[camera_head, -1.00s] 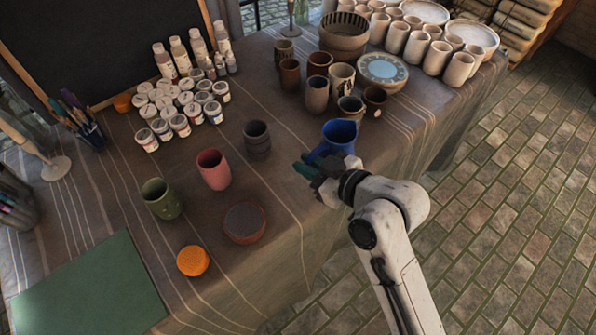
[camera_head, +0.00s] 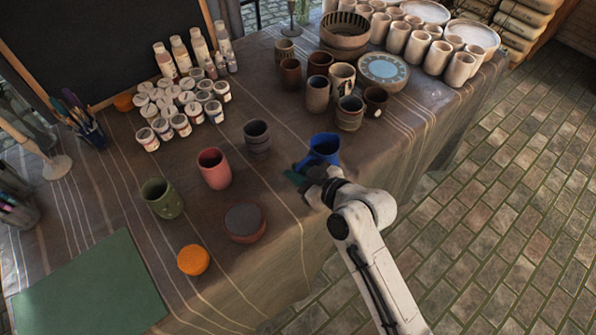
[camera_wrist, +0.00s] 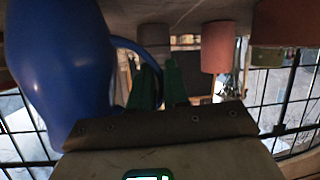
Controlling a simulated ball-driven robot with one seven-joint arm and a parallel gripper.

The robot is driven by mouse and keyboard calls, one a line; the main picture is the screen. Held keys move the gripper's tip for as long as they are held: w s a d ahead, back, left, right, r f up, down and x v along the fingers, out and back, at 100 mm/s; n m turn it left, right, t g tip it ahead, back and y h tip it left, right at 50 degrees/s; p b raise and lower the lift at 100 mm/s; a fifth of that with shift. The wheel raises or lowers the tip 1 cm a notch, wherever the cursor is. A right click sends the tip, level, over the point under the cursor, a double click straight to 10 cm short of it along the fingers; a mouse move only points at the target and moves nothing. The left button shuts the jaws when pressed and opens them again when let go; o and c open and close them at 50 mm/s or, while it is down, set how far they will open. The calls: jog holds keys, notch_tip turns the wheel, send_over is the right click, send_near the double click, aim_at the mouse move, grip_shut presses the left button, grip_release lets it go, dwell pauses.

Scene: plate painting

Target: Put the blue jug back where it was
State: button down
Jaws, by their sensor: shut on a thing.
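The blue jug (camera_head: 323,149) is near the table's right edge in the head view, at the end of my arm. It looks roughly upright; whether its base touches the table I cannot tell. In the wrist view the jug's body (camera_wrist: 62,60) fills the left side and its handle curves toward the green fingers. My gripper (camera_wrist: 161,72) is shut on the jug at its handle; the exact contact is partly hidden. In the head view my gripper (camera_head: 308,171) is just in front of the jug.
A dark grey cup (camera_head: 257,138), a pink cup (camera_head: 214,169) and a green cup (camera_head: 161,199) stand left of the jug. A red bowl (camera_head: 245,223) and an orange sponge (camera_head: 193,260) are nearer. Several cups, including a striped cup (camera_head: 349,114), stand behind it.

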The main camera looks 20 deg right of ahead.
jog(key=c, duration=1.1)
grip_release()
jog(key=v, duration=1.2)
jog(key=shift+b, duration=0.4)
jog(key=s+d+f+m+g+h, duration=0.3)
jog(key=s+d+f+g, duration=0.1)
jog(key=s, duration=0.6)
jog(key=s+d+f+m+g+h, duration=0.3)
jog(key=s+f+g, duration=0.3)
jog(key=s, duration=0.4)
jog(key=shift+d+f+m+g, duration=0.3)
jog(key=shift+d+m+g, duration=0.1)
jog(key=shift+g, duration=0.3)
jog(key=shift+w, duration=0.1)
